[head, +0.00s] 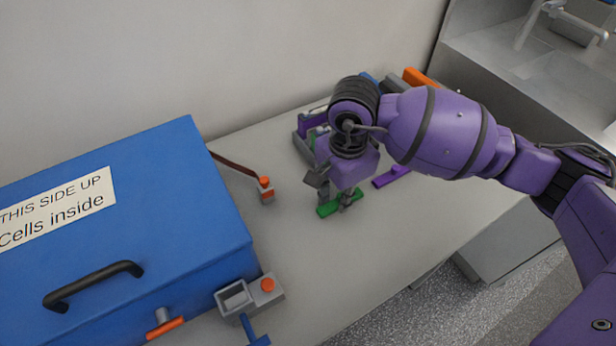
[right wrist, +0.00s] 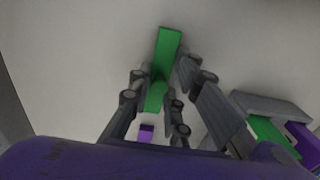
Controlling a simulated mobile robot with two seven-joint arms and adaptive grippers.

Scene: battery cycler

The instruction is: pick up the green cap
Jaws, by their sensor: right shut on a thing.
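The green cap (head: 327,210) is a flat, long green piece low over the grey table, at or just above its surface; I cannot tell if it touches. My right gripper (head: 337,199) comes down on it from above and is shut on it. In the right wrist view the green cap (right wrist: 169,45) runs between the fingers (right wrist: 165,78), with its far end sticking out past them. The fingers hide part of its middle. My left gripper is not in view.
A blue box (head: 150,215) with a black handle fills the left. A grey device with an orange button (head: 267,285) stands at its corner, and a smaller one (head: 266,190) behind. A purple piece (head: 391,177) lies right of the gripper. A grey holder (head: 301,147) stands behind.

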